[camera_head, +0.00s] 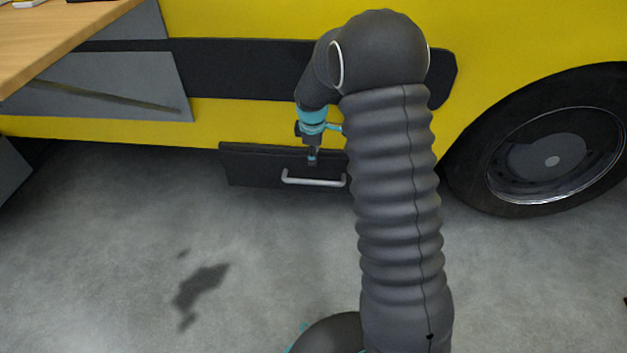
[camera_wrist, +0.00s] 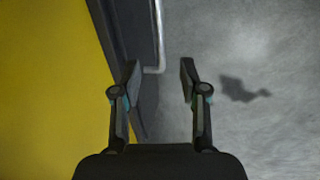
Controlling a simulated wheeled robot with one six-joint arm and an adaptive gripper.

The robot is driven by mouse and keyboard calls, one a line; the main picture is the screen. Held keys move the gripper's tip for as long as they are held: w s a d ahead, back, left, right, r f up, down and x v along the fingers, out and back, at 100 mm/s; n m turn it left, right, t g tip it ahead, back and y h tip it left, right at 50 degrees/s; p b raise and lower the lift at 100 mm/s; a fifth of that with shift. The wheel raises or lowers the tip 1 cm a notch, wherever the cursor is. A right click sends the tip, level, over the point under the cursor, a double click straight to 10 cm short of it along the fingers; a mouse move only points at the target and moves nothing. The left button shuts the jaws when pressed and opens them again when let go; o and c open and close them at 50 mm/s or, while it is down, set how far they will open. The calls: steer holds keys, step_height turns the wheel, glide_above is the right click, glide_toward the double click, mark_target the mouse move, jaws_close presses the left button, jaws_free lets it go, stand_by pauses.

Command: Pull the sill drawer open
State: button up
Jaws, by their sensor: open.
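The sill drawer (camera_head: 255,167) has a dark, wide front low on the yellow vehicle, under the yellow body panel. A pale metal bar handle (camera_head: 315,182) runs across its front; my arm hides the drawer's right end. My gripper (camera_head: 312,161) points down just above the handle, in front of the drawer. In the wrist view my gripper (camera_wrist: 160,76) is open with nothing held. There the handle (camera_wrist: 161,35) runs away from the fingers, and its near end lies in the gap between them as seen from above. I cannot tell whether the fingers are level with it.
The yellow vehicle (camera_head: 210,20) with a black side band fills the back. A wheel (camera_head: 550,155) stands at the right. A wooden worktop (camera_head: 50,35) juts in at upper left over a grey panel. The grey floor (camera_head: 120,250) before the drawer is clear.

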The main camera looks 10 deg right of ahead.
mark_target(314, 181)
steer(key=w+f, duration=0.1)
steer(key=f, duration=0.4)
steer(key=w+f+b, duration=0.1)
steer(key=f, duration=0.3)
steer(key=w+f, duration=0.1)
steer(key=f, duration=0.4)
steer(key=shift+d+f, duration=0.35)
steer(key=shift+d, duration=0.05)
jaws_close()
